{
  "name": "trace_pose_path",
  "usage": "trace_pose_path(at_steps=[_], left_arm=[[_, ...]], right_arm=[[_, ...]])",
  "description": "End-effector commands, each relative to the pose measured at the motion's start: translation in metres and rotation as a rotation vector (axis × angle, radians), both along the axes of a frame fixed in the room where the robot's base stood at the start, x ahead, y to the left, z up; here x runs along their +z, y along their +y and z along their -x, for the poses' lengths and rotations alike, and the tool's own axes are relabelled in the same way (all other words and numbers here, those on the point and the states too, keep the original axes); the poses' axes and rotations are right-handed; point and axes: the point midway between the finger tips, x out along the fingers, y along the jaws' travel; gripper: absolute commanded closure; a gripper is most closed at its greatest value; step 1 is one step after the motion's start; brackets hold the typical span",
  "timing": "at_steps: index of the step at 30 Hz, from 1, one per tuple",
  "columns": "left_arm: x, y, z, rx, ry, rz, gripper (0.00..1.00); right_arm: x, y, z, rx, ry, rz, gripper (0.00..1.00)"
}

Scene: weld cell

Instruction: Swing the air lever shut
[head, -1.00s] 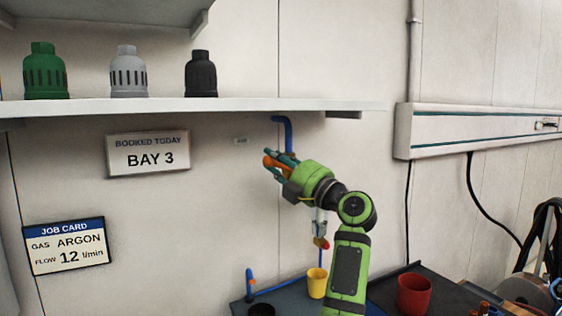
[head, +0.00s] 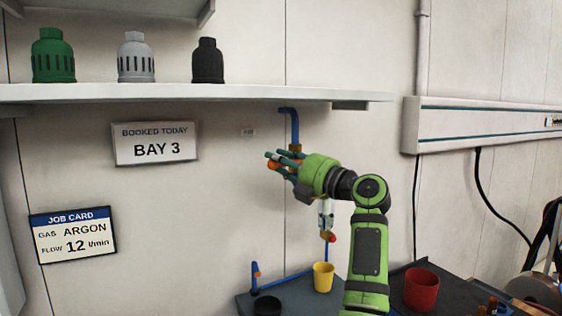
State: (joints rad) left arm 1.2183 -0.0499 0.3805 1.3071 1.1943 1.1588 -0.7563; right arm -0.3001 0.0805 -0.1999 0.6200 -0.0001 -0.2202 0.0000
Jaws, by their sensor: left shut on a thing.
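A blue air pipe (head: 294,124) comes down the wall from under the shelf to a small brass-coloured valve fitting (head: 295,148). The orange air lever (head: 272,165) shows beside the fitting, between the teal fingers of my left gripper (head: 275,163). The gripper is shut on the lever, and its fingers and green body hide much of it. The hand points left and is nearly level. My right gripper is not in view.
Below the hand, a fitting with a red knob (head: 331,239) hangs above the bench. A yellow cup (head: 323,277) and a red cup (head: 421,289) stand on the bench. The shelf (head: 200,94) with three torch-like caps runs above. The wall left of the hand carries signs.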

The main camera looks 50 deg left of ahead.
Motion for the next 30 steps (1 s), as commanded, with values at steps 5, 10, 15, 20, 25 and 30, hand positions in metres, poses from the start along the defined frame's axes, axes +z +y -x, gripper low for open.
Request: trace_pose_path(at_steps=[5, 10, 15, 20, 25, 30], left_arm=[[0.002, 0.0, -0.001, -0.007, -0.01, -0.004, 1.0], [0.001, 0.0, 0.0, -0.006, -0.008, -0.001, 0.5], [0.0, 0.0, 0.0, -0.003, -0.005, -0.001, 0.5], [-0.001, -0.004, -0.001, -0.004, -0.002, 0.0, 0.5], [-0.006, -0.029, -0.005, -0.008, -0.003, 0.001, 0.5], [-0.013, -0.066, -0.01, -0.007, -0.001, 0.002, 0.5]], right_arm=[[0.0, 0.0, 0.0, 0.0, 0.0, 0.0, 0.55], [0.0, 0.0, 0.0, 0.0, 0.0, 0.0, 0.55], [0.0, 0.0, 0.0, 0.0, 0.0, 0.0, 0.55], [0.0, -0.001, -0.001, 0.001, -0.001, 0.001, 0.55], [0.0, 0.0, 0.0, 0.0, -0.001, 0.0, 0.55], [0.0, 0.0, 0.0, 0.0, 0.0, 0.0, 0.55]])
